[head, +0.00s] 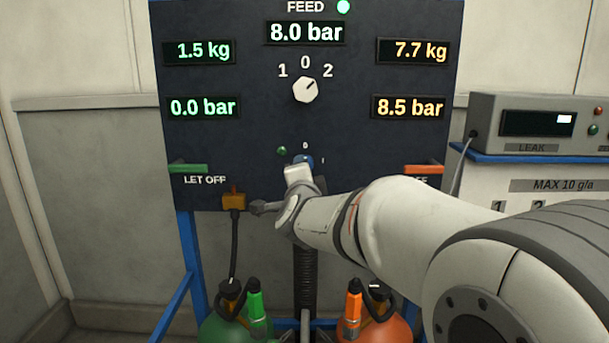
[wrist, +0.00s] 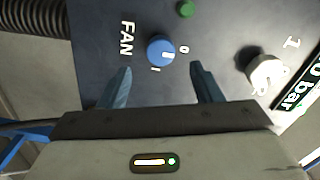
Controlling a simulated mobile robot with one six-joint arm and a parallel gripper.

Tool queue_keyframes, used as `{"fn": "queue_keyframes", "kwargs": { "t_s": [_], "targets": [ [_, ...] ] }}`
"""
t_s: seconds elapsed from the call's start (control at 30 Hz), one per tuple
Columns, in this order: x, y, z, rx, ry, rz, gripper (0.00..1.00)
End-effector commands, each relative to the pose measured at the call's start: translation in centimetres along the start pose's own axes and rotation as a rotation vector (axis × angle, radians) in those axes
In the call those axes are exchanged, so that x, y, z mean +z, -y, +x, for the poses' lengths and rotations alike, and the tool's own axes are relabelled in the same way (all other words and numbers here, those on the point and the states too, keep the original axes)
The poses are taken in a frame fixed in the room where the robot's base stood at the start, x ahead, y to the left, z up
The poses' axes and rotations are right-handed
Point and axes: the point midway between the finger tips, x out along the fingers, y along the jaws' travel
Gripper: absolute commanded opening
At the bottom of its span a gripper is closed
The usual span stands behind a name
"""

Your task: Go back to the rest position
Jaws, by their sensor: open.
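My gripper (wrist: 161,68) is open and empty in the wrist view, its two dark fingers pointing at the dark panel (wrist: 100,80). The blue FAN knob (wrist: 161,49) lies just ahead of the gap between the fingertips, and I see no finger touching it. Its white mark is on the side towards the 0. In the head view my gripper (head: 297,170) is in front of the panel's lower middle and partly hides the blue knob (head: 304,160).
A white selector knob (head: 306,89) is above, turned towards 2. Green (head: 188,168) and orange (head: 424,169) LET OFF handles flank my arm. A green cylinder (head: 222,330) and an orange cylinder (head: 392,330) stand below. A grey LEAK box (head: 488,112) is at right.

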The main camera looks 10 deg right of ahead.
Motion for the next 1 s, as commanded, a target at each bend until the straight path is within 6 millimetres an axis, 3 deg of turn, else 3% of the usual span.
{"fn": "queue_keyframes", "kwargs": {
  "t_s": [0.27, 0.47, 0.73, 1.0],
  "targets": [
    [0.1, 0.2, -0.5, 0.02, 0.036, -0.037, 0.59],
    [1.3, -0.6, -4.3, 0.141, 0.258, -0.277, 0.59],
    [1.3, -5.3, -14.2, 0.373, 0.666, -0.71, 0.59],
    [-2.4, -10.1, -25.8, 0.607, 1.064, -1.073, 0.59]
  ]
}}
